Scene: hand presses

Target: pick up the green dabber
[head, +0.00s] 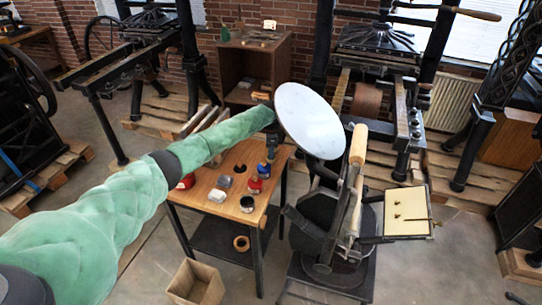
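My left arm comes in from the left in the head view and reaches over the small wooden table (205,215). My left gripper (271,148) is a small dark shape at its far end, above the table's back right part and close to the round disc. Its fingers are too small and dark to tell open from shut. I cannot clearly make out a green dabber; it may be hidden by my arm or gripper. On the table are a red dabber (264,170), a blue one (254,185) and a black one (247,204). My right gripper is not in view.
A hand press with a large pale disc (310,121) and a wood-handled lever (357,150) stands right beside the table. An open box (196,284) is on the floor in front. Larger presses stand behind.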

